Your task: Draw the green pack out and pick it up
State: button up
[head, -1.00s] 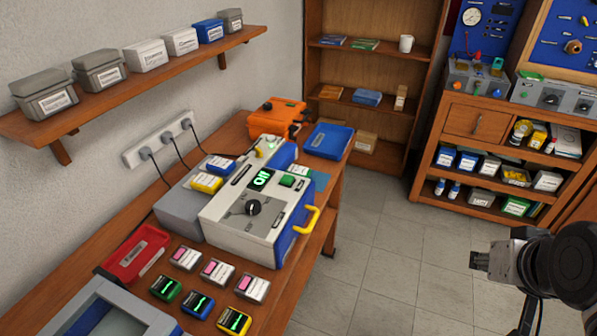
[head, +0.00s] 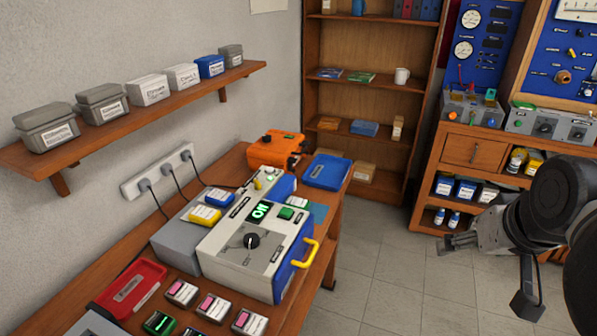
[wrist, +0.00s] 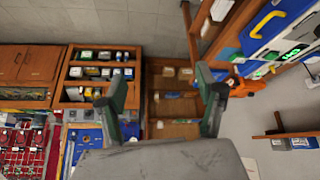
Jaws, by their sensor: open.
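A pack with a green-edged top and dark face (head: 160,322) lies on the wooden bench at the lower left of the head view. A green block (head: 287,212) shows on top of the white and blue test unit (head: 235,255), and a small white-labelled piece with green (head: 297,201) lies just behind it. I cannot tell which of these is the green pack. My gripper (head: 447,243) is in the air at the right, well away from the bench. In the wrist view my gripper (wrist: 162,88) is open, with nothing between its fingers.
The test unit has a yellow handle (head: 305,254). A yellow pack (head: 205,215) and a blue pack (head: 219,197) lie beside it. An orange case (head: 277,149), blue tray (head: 327,171) and red tray (head: 132,288) stand on the bench. The floor (head: 375,250) between bench and right cabinet is clear.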

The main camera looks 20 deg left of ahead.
jog(key=w+a+r+n+g, duration=0.1)
jog(key=w+a+r+n, duration=0.1)
jog(key=w+a, duration=0.35)
jog(key=w+a+r+n+g, duration=0.1)
jog(key=w+a+r+n, duration=0.1)
jog(key=w, duration=0.6)
jog(key=n+g+y, duration=0.1)
jog(key=n+g, duration=0.3)
jog(key=n, duration=0.7)
send_over(293, 200)
jog(key=d, duration=0.2)
notch_tip(293, 200, down, 18)
jog(key=shift+s+f+p, duration=0.15)
jog(key=shift+f+p, duration=0.05)
jog(key=shift+p, duration=0.25)
jog(key=f, duration=0.4)
jog(key=a+f, duration=0.1)
jog(key=f, duration=0.4)
jog(key=a+f, duration=0.1)
jog(key=f, duration=0.3)
jog(key=shift+f+p, duration=0.3)
jog(key=shift+f, duration=0.05)
